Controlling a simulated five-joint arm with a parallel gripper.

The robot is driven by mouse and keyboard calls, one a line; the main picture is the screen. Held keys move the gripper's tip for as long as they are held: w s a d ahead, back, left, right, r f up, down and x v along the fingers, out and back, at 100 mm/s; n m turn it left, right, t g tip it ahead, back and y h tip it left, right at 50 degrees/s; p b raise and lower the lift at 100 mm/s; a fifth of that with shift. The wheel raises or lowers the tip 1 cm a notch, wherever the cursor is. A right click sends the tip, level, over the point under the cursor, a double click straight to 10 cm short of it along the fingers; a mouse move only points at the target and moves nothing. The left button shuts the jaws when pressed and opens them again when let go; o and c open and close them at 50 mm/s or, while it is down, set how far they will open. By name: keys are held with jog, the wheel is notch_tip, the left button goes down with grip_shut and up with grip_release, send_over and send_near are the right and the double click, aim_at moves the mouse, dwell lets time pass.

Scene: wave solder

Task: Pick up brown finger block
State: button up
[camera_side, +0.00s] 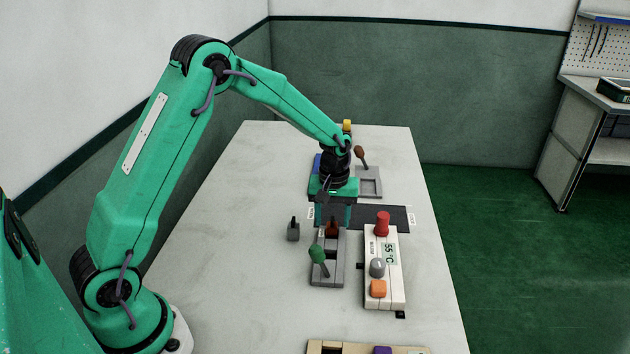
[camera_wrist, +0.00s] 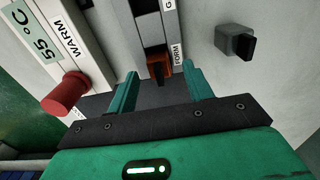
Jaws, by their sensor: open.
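A small reddish-brown block (camera_wrist: 158,70) sits at the near end of a dark slot in a grey fixture in the wrist view, beside a "FORM" label. In the side view the brown block (camera_side: 332,229) shows just below my gripper (camera_side: 333,214). My gripper (camera_wrist: 159,69) is open, with one green finger on each side of the block in the wrist picture. I cannot tell whether the fingers touch it or how far above it they are.
A white panel (camera_side: 381,255) marked "55°C" with a red knob (camera_side: 382,223) stands to the right. A grey fixture (camera_side: 327,272) with a green-knobbed lever (camera_side: 317,255) lies in front. A small dark grey block (camera_side: 293,232) stands left. The table's left side is clear.

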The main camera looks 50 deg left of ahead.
jog(key=shift+f, duration=0.95)
grip_shut()
